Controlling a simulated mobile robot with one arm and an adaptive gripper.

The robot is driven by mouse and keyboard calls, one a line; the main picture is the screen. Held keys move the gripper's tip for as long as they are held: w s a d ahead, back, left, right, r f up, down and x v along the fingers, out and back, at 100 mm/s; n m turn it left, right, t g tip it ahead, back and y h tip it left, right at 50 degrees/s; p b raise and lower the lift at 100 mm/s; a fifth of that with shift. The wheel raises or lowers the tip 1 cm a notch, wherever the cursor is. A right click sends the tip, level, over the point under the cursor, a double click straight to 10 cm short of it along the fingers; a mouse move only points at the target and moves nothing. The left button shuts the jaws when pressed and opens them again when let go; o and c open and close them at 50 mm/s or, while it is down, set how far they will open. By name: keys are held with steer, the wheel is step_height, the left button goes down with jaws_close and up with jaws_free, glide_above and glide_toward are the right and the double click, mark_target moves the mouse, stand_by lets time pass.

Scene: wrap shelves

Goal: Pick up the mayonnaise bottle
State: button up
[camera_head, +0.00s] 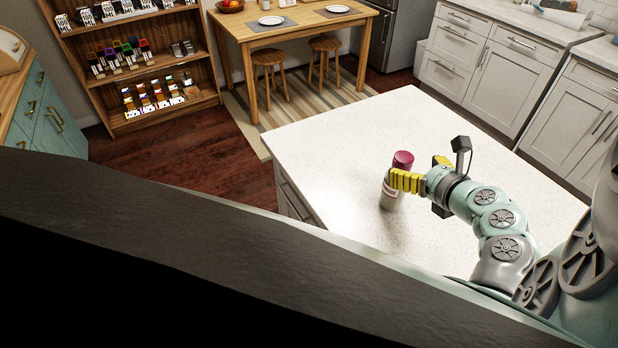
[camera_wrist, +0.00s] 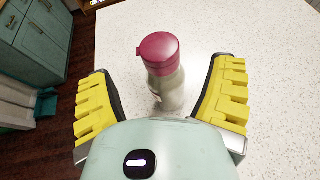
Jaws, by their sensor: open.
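The mayonnaise bottle (camera_head: 393,190) stands upright on the white speckled island counter, with a dark red cap and a pale body with a label. In the wrist view the bottle (camera_wrist: 165,85) stands between the two yellow fingers, a little ahead of the palm. My gripper (camera_head: 424,172) is open, with one finger partly in front of the bottle in the head view. In the wrist view my gripper (camera_wrist: 160,92) shows gaps between each finger and the bottle.
The island counter (camera_head: 330,140) is otherwise bare around the bottle. Its left edge drops to the wood floor. A wooden shelf (camera_head: 140,100) with several small items, a dining table (camera_head: 300,22) with stools, and white cabinets (camera_head: 500,60) stand beyond.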

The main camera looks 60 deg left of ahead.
mark_target(399, 154)
steer(key=shift+w+a+f, duration=0.1)
steer(key=shift+a+f, duration=0.1)
steer(key=shift+a, duration=0.35)
steer(key=shift+w+a+p, duration=0.1)
steer(key=shift+a+p, duration=0.3)
steer(key=shift+a, duration=0.3)
steer(key=x, duration=0.2)
steer(key=shift+w+a, duration=0.25)
steer(key=shift+a, duration=0.1)
steer(key=shift+w+a+f, duration=0.1)
steer(key=shift+a+f, duration=0.2)
steer(key=shift+a, duration=0.25)
steer(key=shift+w+d, duration=0.1)
jaws_close()
